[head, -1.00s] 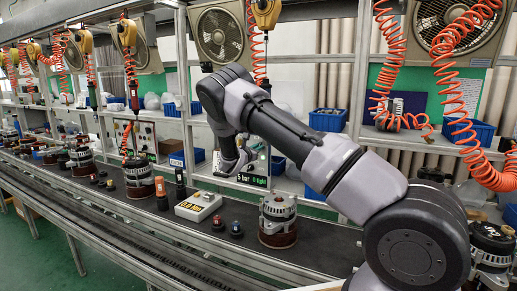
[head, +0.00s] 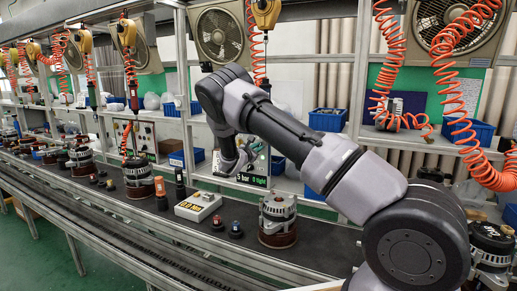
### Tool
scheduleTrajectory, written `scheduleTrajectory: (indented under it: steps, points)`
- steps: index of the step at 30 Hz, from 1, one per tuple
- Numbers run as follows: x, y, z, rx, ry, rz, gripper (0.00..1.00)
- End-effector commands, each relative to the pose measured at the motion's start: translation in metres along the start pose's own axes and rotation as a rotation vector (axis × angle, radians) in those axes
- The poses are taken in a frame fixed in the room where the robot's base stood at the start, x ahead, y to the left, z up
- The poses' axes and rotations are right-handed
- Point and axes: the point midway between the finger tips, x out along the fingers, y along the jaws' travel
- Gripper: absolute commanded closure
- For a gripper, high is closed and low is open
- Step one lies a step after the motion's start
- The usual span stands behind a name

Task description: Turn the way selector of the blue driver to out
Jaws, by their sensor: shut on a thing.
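My arm reaches over the line from the right, bends at the upper middle and comes down to my gripper (head: 248,153), which is small and partly hidden beside the wrist in front of the shelf. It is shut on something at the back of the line. The blue driver and its way selector cannot be made out here; the arm and wrist cover that spot. An orange coiled hose (head: 256,45) hangs from a yellow balancer (head: 265,13) and runs down behind my arm.
Below my gripper, the belt carries an alternator (head: 277,218), a yellow-and-white box (head: 198,206) and small dark parts with red and blue tops. A lit green display (head: 243,178) sits behind the belt. Other tools hang at left; blue bins (head: 327,119) stand on the shelf.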

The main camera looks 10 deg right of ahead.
Motion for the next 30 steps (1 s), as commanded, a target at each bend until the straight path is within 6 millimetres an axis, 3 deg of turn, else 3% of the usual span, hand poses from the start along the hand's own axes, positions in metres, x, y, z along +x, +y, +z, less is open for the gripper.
scheduleTrajectory:
  steps: [2,3,5,17,30]
  points:
    - [-0.001,0.0,0.0,0.001,0.0,-0.001,1.0]
    - [-0.001,0.0,0.0,0.001,0.0,-0.001,0.79]
    - [-0.001,0.0,0.0,0.001,0.001,-0.001,0.56]
    - [-0.006,0.0,-0.001,-0.001,0.002,0.0,0.56]
    - [-0.086,0.001,-0.001,-0.001,0.003,0.002,0.56]
